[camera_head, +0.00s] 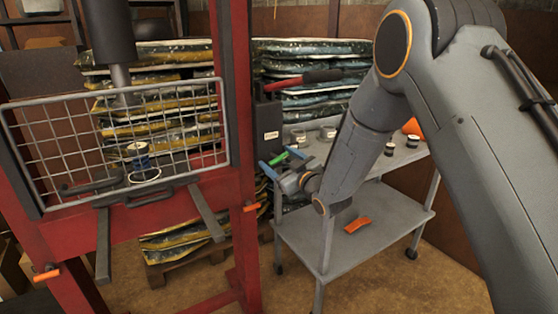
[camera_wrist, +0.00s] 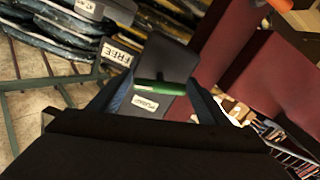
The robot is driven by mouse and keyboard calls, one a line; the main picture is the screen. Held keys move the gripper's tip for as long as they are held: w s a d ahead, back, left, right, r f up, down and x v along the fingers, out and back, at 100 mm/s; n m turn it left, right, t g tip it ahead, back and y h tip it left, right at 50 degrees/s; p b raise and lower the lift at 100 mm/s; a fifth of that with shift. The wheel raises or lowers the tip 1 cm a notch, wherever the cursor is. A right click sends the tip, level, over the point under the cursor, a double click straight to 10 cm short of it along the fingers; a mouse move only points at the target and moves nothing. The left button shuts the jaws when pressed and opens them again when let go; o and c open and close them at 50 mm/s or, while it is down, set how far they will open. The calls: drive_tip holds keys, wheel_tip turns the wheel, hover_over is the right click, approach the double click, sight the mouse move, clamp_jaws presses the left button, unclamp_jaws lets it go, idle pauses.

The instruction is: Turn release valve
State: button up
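The release valve shows as a green handle (camera_wrist: 160,87) on a dark box (camera_wrist: 166,58) in the wrist view. The green handle (camera_head: 297,153) also shows in the head view, beside the red press post. My gripper (camera_wrist: 162,82) is open, with one bluish finger on each side of the green handle. A small gap seems to show at each end, but contact is hard to judge. In the head view my gripper (camera_head: 284,164) is at the post's right side, small and partly hidden by my wrist. A white label below the handle is too blurred to read.
The red press frame (camera_head: 238,120) with a wire guard (camera_head: 170,140) stands left. A grey cart (camera_head: 375,215) stands right, near my arm. Stacked bags (camera_head: 320,50) stand behind.

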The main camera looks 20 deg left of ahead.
drive_tip(key=c, duration=0.4)
drive_tip(key=shift+m+b, duration=0.45)
drive_tip(key=shift+m, duration=1.35)
drive_tip(key=shift+c, duration=0.2)
drive_tip(key=o, duration=1.1)
drive_tip(key=shift+s, duration=0.1)
drive_tip(key=shift+c, duration=0.2)
drive_tip(key=v, duration=0.7)
drive_tip(key=shift+s+d+b, duration=0.25)
drive_tip(key=shift+d+b, duration=0.05)
drive_tip(key=shift+b, duration=0.1)
drive_tip(key=shift+d, duration=0.1)
